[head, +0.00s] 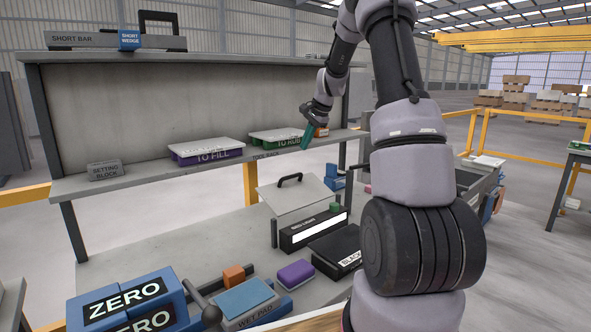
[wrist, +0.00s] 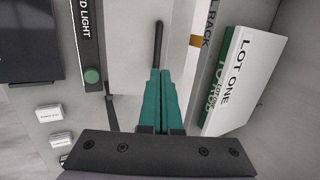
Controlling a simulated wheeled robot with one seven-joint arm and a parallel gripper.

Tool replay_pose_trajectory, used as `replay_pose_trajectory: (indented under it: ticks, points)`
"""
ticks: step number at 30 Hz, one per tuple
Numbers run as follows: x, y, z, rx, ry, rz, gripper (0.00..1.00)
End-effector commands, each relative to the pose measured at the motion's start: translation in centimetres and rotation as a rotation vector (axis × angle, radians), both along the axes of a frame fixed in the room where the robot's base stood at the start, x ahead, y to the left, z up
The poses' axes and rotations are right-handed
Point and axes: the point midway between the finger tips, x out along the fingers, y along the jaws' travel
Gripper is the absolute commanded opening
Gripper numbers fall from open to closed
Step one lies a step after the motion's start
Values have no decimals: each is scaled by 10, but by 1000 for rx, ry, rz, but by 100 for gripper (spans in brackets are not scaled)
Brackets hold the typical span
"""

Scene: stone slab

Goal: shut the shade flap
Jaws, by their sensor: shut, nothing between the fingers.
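The shade flap (head: 298,196) is a pale grey panel with a black bar handle (head: 290,179) on its upper edge. It looks raised at a slant behind the black box with a white label strip reading RED LIGHT (head: 313,229). In the wrist view the flap (wrist: 128,50) is the pale panel beside that box (wrist: 88,35), with its handle (wrist: 158,40) just beyond my fingertips. My gripper (head: 306,142) has teal fingers and hangs above the flap near the shelf edge. The fingers (wrist: 160,75) are shut and empty. I cannot tell whether they touch the handle.
The shelf (head: 215,169) above holds a green-edged TO RUB box (head: 288,138) close beside my gripper, and a purple-edged TO FILL box (head: 207,151). A black box (head: 338,248) and purple block (head: 295,274) lie in front.

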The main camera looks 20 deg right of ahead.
Motion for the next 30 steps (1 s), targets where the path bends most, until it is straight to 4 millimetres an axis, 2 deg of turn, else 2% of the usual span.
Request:
replay_pose_trajectory:
  ticks: [1,6,11,17,30]
  points:
    - [-11,-4,3,6,-38,-14,0]
    - [-31,-4,7,-5,-125,-36,0]
    - [-36,-3,6,-14,-153,-45,0]
    - [-24,2,-15,-15,-152,-43,0]
    - [22,20,-90,-15,-152,-44,0]
